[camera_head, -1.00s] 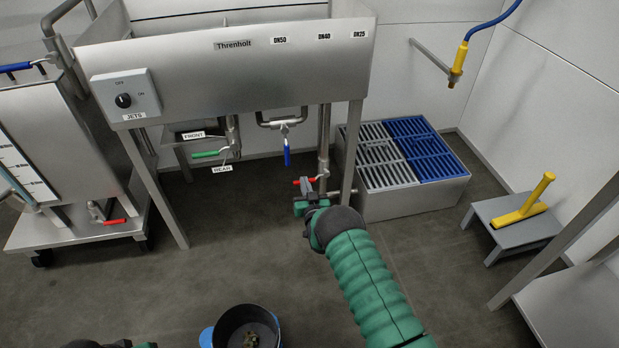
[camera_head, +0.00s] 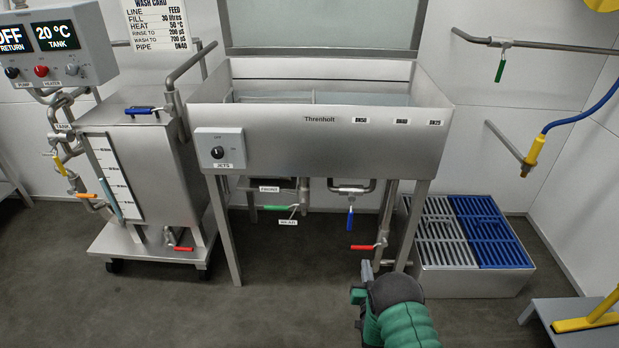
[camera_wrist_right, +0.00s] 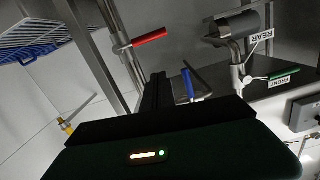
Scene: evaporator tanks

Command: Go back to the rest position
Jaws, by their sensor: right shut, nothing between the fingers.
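My right gripper (camera_head: 362,288) is shut and empty, low in front of the wash trough's right front leg. The green sleeve of my right arm shows behind it. In the right wrist view the dark shut fingers (camera_wrist_right: 155,92) point toward the pipework under the trough. A red-handled valve (camera_head: 364,247) is just above the gripper in the head view; its handle lies level, and it shows in the wrist view (camera_wrist_right: 149,38) apart from the fingers. My left gripper is not in view.
The steel trough (camera_head: 320,150) stands ahead, with blue (camera_head: 350,219) and green (camera_head: 276,208) valve handles beneath. A wheeled tank (camera_head: 150,175) is left. A grated drain box (camera_head: 470,283) and grey step (camera_head: 570,315) are right. Floor at front left is clear.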

